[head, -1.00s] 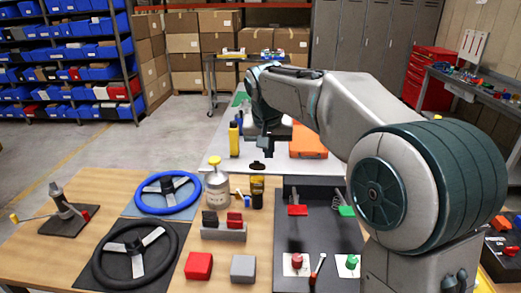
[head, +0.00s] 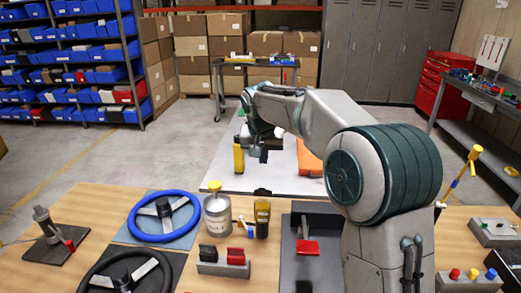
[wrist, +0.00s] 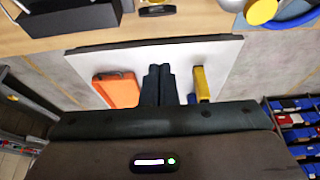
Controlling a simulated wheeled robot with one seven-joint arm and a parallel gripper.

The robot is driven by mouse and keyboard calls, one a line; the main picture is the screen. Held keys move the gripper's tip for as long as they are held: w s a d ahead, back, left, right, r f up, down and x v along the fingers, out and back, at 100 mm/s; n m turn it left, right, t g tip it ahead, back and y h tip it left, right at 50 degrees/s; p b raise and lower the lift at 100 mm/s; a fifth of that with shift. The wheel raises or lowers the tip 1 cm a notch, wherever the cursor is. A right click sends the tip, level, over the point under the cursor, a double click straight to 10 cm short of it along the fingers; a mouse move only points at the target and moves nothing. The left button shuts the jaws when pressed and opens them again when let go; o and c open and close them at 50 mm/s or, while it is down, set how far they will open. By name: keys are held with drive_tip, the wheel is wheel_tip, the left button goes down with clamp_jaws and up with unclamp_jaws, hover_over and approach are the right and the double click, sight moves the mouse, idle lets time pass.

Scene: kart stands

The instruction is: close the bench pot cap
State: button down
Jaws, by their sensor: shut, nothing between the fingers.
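The bench pot is a grey metal can (head: 218,217) standing upright on the wooden bench, left of centre in the head view. Its yellow cap (head: 214,186) shows at the top. In the wrist view the round yellow cap (wrist: 262,10) is at the top right edge, and the pot is mostly cut off. My gripper (head: 264,156) points down beyond the bench's far edge, behind and right of the pot, and is empty. In the wrist view its fingers (wrist: 158,85) are together over a white surface, well apart from the cap.
A yellow-black meter (head: 262,218) stands just right of the pot. A blue steering wheel (head: 164,216) lies to its left, and a grey block with black and red clips (head: 222,262) is in front.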

sight(263, 192)
drive_tip(key=x, duration=0.2)
drive_tip(key=p+x, duration=0.1)
drive_tip(key=x, duration=0.2)
drive_tip(key=shift+s+f, duration=0.1)
drive_tip(key=shift+s, duration=0.15)
drive_tip(key=shift+s+a+f, duration=0.1)
drive_tip(key=shift+s+f, duration=0.25)
drive_tip(key=shift+s, duration=0.2)
drive_tip(key=shift+s+f, duration=0.4)
drive_tip(key=shift+s, duration=0.2)
drive_tip(key=shift+s+f, duration=0.25)
drive_tip(key=shift+f, duration=0.05)
drive_tip(key=shift+f, duration=0.15)
drive_tip(key=shift+s+f+b, duration=0.1)
drive_tip(key=shift+b, duration=0.4)
drive_tip(key=shift+s+b, duration=0.2)
drive_tip(key=shift+b, duration=0.15)
drive_tip(key=shift+t+b, duration=0.3)
drive_tip(key=shift+s+b, duration=0.1)
drive_tip(key=shift+b, duration=0.45)
